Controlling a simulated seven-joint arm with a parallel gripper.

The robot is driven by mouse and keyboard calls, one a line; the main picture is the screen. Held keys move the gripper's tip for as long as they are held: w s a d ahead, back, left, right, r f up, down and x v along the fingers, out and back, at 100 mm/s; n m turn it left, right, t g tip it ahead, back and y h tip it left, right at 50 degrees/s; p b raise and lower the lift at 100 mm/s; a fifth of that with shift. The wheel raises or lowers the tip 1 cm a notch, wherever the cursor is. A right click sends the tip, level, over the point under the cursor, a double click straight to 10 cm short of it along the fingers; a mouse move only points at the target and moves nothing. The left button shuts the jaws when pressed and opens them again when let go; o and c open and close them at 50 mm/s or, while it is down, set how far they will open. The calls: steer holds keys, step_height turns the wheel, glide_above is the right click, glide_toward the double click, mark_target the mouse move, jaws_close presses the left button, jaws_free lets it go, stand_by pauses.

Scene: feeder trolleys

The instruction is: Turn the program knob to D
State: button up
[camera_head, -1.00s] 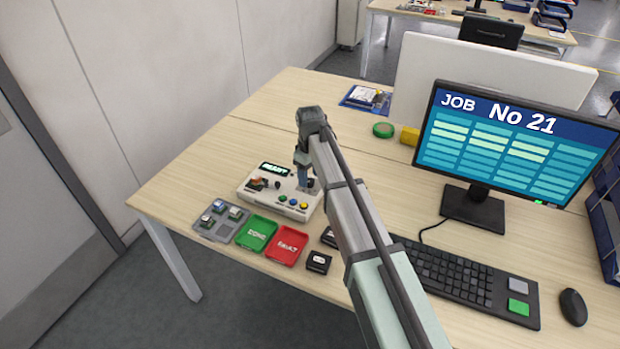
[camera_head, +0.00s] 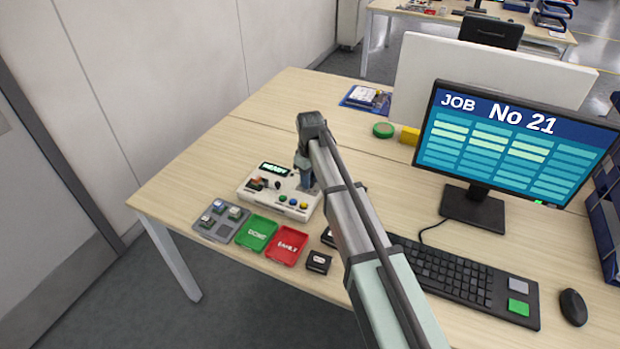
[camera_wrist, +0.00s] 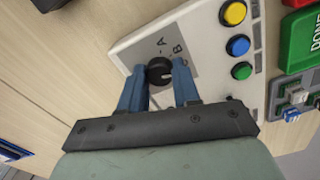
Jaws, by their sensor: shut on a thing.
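The program knob (camera_wrist: 159,75) is a black round knob on a grey plate of the white test device (camera_wrist: 128,45). The letters A and B show beside it in the wrist view; any other letters there are hidden by my fingers. A light mark on the knob faces right in that view, toward the right finger. My gripper (camera_wrist: 160,70) has its blue fingers on both sides of the knob, shut on it. In the head view the device (camera_head: 248,191) sits near the desk's front edge, and my gripper (camera_head: 305,182) is over its right part, hiding the knob.
Yellow, blue and green buttons (camera_wrist: 238,45) sit beside the knob. A green tray (camera_head: 256,233), a red tray (camera_head: 287,245) and a grey parts tray (camera_head: 213,232) lie in front of the device. The monitor (camera_head: 515,145) and keyboard (camera_head: 450,276) stand right. The desk left of the device is clear.

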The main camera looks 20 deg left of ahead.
steer(key=shift+c, duration=1.1)
steer(key=m, duration=0.3)
steer(key=shift+m, duration=2.4)
steer(key=o, duration=1.1)
steer(key=shift+c, duration=0.2)
